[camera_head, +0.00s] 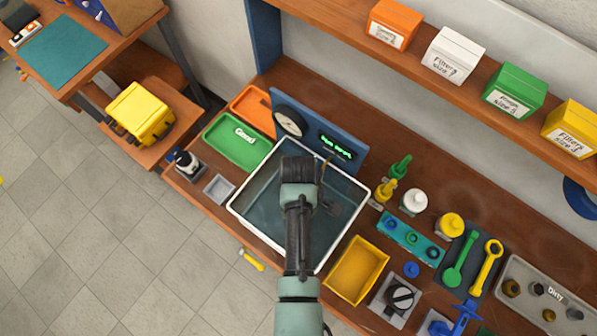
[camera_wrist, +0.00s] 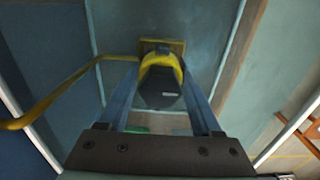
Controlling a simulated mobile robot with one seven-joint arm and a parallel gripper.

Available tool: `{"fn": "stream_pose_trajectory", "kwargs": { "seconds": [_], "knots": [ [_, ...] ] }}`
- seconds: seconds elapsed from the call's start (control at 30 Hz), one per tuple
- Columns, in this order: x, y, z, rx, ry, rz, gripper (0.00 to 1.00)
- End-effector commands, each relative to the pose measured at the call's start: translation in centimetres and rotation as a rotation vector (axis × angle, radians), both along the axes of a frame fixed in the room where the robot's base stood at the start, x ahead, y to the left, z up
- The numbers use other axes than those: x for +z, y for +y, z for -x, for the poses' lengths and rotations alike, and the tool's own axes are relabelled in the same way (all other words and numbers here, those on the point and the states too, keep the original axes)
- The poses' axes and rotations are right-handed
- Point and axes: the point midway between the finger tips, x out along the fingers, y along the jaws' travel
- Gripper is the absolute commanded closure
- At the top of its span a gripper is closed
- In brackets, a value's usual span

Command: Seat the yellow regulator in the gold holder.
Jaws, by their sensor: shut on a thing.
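In the wrist view, my gripper (camera_wrist: 160,72) is shut on the yellow regulator (camera_wrist: 165,64), which has a yellow curved top and a dark body between the two blue fingers. A gold square piece (camera_wrist: 152,46), which looks like the gold holder, shows just beyond the regulator. I cannot tell whether the two touch or how deep the regulator sits. In the head view, my arm reaches over the white-rimmed tank (camera_head: 242,213). The regulator cannot be made out there, and my arm covers part of the tank.
A yellow pipe (camera_wrist: 52,98) curves close to the left finger. A panel with a dial (camera_head: 289,122) stands behind the tank. A green tray (camera_head: 237,141) lies left of it, a yellow bin (camera_head: 357,270) right of it. Bottles and tools crowd the bench farther right.

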Motion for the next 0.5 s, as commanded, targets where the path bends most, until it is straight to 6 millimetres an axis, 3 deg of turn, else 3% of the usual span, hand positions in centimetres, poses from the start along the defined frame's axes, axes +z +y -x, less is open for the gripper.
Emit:
{"fn": "stream_pose_trajectory", "kwargs": {
  "seconds": [0.5],
  "knots": [
    [-0.59,0.0,-0.14,0.0,-0.004,0.0,1.0]
  ]
}}
